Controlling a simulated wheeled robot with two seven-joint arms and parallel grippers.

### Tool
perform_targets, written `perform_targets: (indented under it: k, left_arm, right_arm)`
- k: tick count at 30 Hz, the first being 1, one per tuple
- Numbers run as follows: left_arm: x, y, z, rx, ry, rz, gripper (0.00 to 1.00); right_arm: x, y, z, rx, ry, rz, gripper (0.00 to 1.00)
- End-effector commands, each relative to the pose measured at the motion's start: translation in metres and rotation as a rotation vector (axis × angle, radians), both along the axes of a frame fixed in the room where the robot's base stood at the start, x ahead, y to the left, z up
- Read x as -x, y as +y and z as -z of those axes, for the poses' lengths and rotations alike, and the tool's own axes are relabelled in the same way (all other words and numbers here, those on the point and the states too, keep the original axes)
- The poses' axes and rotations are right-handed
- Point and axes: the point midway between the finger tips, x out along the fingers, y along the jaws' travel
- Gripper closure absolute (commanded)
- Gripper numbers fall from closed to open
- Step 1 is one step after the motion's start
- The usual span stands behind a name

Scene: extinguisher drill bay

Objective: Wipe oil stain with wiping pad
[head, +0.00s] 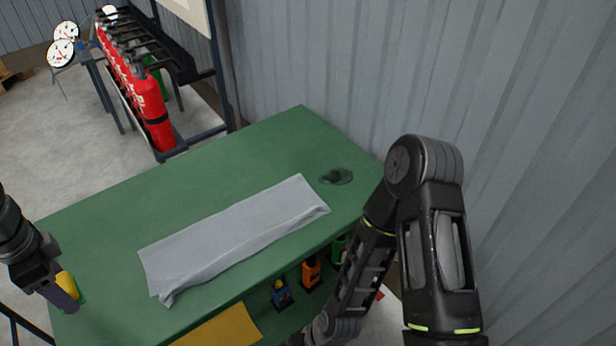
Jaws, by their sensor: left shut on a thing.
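The oil stain (337,177) is a dark patch on the green table top (285,145), near its far right corner. My left gripper (66,292) is at the left edge of the picture, by the table's near left corner. It is shut on a small yellow and green wiping pad (68,284), partly hidden by the finger. The pad is far to the left of the stain. My right arm comes in at the right, in front of the table's right end; its gripper is out of view.
A wrinkled grey cloth (235,235) lies across the table between the pad and the stain. Several colored items, one orange (311,272), sit below the front edge near a yellow panel (222,328). Red extinguishers (152,105) stand in a rack behind. A corrugated wall borders the table's back.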

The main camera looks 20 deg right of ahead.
Motion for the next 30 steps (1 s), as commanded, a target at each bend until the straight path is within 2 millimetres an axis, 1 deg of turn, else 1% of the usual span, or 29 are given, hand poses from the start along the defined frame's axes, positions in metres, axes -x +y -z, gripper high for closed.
perform_targets:
  k: [5, 8, 11, 15, 18, 21, 25, 30]
  left_arm:
    - [-0.010, -0.008, 0.004, 0.000, 0.001, -0.086, 0.77]
    - [-0.024, -0.020, 0.009, 0.001, 0.003, -0.209, 0.77]
    - [-0.042, -0.038, 0.016, 0.000, 0.003, -0.382, 0.77]
    - [-0.069, -0.069, 0.029, 0.000, 0.002, -0.666, 0.77]
    - [-0.084, -0.090, 0.039, -0.001, 0.003, -0.859, 0.77]
    - [-0.095, -0.108, 0.046, -0.002, 0.002, -1.012, 0.77]
    - [-0.103, -0.121, 0.052, -0.001, 0.000, -1.129, 0.77]
    - [-0.105, -0.124, 0.053, 0.000, -0.001, -1.164, 0.77]
  right_arm:
    - [0.000, 0.000, 0.000, 0.000, 0.000, 0.000, 1.00]
    - [0.000, 0.000, 0.000, 0.000, 0.000, 0.000, 1.00]
    - [0.000, 0.000, 0.000, 0.000, 0.000, 0.000, 1.00]
    - [0.000, 0.000, 0.000, 0.000, 0.000, 0.000, 1.00]
    - [0.000, 0.000, 0.000, 0.000, 0.000, 0.000, 1.00]
    - [0.000, 0.000, 0.000, 0.000, 0.000, 0.000, 1.00]
    - [0.000, 0.000, 0.000, 0.000, 0.000, 0.000, 1.00]
    - [0.000, 0.000, 0.000, 0.000, 0.000, 0.000, 1.00]
